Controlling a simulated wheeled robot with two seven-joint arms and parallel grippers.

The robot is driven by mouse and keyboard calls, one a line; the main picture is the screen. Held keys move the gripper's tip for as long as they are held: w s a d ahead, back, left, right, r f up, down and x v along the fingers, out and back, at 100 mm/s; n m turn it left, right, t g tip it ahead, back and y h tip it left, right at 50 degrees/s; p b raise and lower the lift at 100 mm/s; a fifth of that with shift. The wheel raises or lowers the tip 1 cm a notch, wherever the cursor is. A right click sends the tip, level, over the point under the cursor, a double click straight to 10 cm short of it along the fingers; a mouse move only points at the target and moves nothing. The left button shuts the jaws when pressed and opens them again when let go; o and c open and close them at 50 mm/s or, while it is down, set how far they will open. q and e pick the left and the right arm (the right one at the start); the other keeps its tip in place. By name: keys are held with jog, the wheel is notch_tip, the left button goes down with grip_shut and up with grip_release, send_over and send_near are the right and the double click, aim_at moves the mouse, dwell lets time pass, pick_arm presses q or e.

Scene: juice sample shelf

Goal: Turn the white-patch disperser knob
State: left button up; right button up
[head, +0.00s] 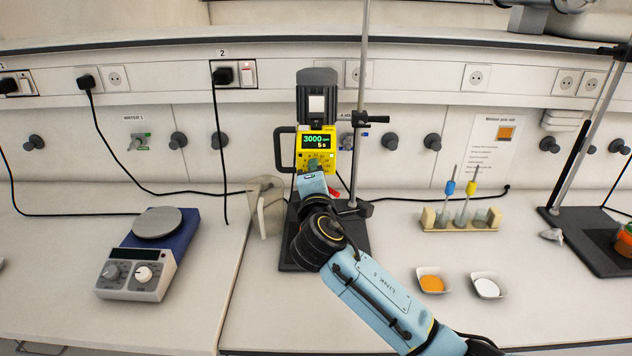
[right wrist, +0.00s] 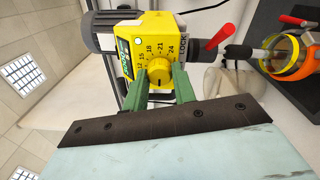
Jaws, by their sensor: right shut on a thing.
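The disperser (head: 317,140) is a yellow unit with a dark grey motor on top, clamped to an upright rod. A white patch (head: 317,104) shows on the motor. Its green display reads 3000 rpm and 5 s. In the right wrist view its yellow round knob (right wrist: 160,72) has a dark mark, with a printed number scale beside it. My right gripper (right wrist: 159,85) has its green fingers on both sides of the knob and is shut on it. In the head view my right arm hides the knob and the lower disperser. My left gripper is out of view.
A translucent jug (head: 267,208) stands close left of the disperser's dark base (head: 350,240). A hotplate stirrer (head: 150,255) is at left. A tube rack (head: 460,220) and two small dishes, orange (head: 432,284) and white (head: 487,288), are at right. A red lever (right wrist: 220,37) sits near the knob.

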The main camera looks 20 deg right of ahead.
jog(key=m+b, duration=0.5)
jog(key=m, duration=0.6)
jog(key=shift+m+h+b, duration=0.3)
jog(key=shift+b, duration=0.05)
dwell(0.4)
jog(key=o, duration=1)
jog(key=shift+a, duration=0.1)
jog(key=b+v, duration=0.1)
jog(key=v, duration=1.2)
jog(key=shift+s, duration=0.15)
